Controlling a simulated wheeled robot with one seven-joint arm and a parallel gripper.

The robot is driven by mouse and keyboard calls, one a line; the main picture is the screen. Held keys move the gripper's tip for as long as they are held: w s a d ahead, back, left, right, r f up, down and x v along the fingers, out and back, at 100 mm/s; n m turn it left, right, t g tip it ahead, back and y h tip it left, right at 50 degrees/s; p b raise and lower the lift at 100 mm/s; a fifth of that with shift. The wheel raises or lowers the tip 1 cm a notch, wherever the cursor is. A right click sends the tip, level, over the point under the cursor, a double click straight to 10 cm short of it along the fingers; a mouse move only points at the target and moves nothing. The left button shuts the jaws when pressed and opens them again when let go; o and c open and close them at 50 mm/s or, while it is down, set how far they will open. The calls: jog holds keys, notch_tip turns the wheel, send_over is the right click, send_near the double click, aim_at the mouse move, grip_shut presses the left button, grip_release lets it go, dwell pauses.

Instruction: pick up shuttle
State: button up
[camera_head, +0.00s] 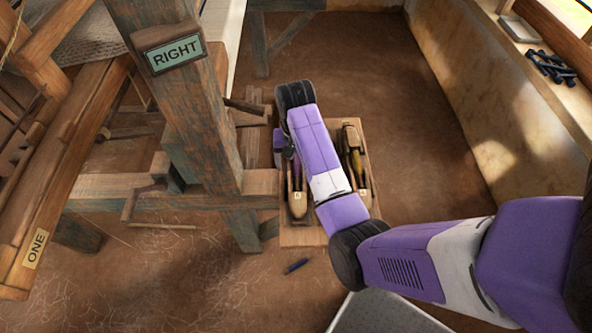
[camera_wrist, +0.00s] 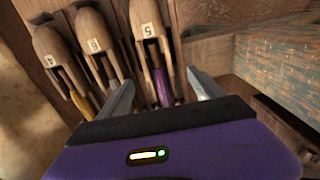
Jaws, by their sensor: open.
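Wooden shuttles lie side by side in the wrist view. One marked 5 (camera_wrist: 147,38) holds a purple bobbin (camera_wrist: 162,88); a middle one (camera_wrist: 97,45), its digit hard to read, and one marked 4 (camera_wrist: 53,53) lie to its left with yellowish bobbins. My gripper (camera_wrist: 160,76) is open. Its two fingers appear either side of the shuttle marked 5; I cannot tell whether they touch it. In the head view, one shuttle (camera_head: 297,204) shows left of my arm and others (camera_head: 352,140) right of it, on a wooden tray (camera_head: 302,237). My arm hides the middle.
The loom post with a RIGHT sign (camera_head: 176,54) stands left of the tray, and a beam marked ONE (camera_head: 35,249) is farther left. A small blue rod (camera_head: 296,266) lies on the floor. Dark blue pieces (camera_head: 551,66) lie on the right ledge. Floor right of the tray is clear.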

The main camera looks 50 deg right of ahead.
aim_at(297, 177)
notch_tip(297, 177, down, 6)
jog(key=shift+s+d+p, duration=0.15)
jog(key=shift+p, duration=0.2)
jog(key=shift+c, duration=0.3)
grip_shut()
jog(key=shift+r, duration=0.1)
